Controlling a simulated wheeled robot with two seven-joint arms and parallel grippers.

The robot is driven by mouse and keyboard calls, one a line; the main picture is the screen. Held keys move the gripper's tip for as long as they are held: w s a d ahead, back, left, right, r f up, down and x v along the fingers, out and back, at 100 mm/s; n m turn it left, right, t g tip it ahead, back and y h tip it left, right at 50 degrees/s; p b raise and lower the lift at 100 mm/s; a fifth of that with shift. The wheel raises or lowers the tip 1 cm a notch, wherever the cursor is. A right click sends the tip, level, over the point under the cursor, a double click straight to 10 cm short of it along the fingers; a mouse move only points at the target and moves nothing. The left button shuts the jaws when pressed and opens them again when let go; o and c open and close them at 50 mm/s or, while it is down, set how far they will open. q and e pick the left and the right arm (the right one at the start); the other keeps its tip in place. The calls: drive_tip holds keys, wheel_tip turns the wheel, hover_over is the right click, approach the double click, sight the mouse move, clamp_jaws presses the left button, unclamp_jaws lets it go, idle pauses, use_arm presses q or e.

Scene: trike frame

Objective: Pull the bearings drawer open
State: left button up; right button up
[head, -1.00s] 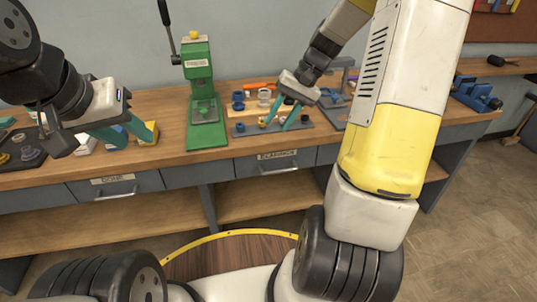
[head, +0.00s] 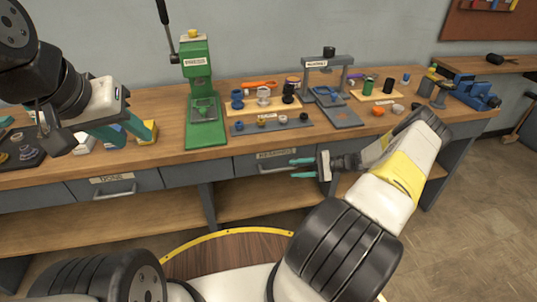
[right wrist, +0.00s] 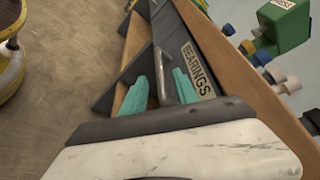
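The bearings drawer (head: 248,167) is a grey front under the bench top, closed, with its label partly visible in the head view. In the right wrist view the drawer's BEARINGS label (right wrist: 197,70) and its metal bar handle (right wrist: 159,75) show clearly. My right gripper (head: 291,168) is open in front of the drawer, its teal fingers pointing left at the handle area. In the right wrist view the handle appears between the right gripper's fingers (right wrist: 160,82); I cannot tell whether they reach around it. My left gripper (head: 139,140) is open above the bench at the left.
The DONE drawer (head: 115,187) is shut at the left. A green press (head: 205,100), a grey tray (head: 270,125) of small parts and a grey arbor frame (head: 328,85) stand on the bench. The space in front of the drawers is open above a lower shelf (head: 100,232).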

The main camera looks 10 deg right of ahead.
sight(283, 170)
drive_tip(key=x, duration=0.7)
drive_tip(key=shift+w+a+f, duration=0.1)
drive_tip(key=shift+a, duration=0.15)
clamp_jaws()
idle(1.1)
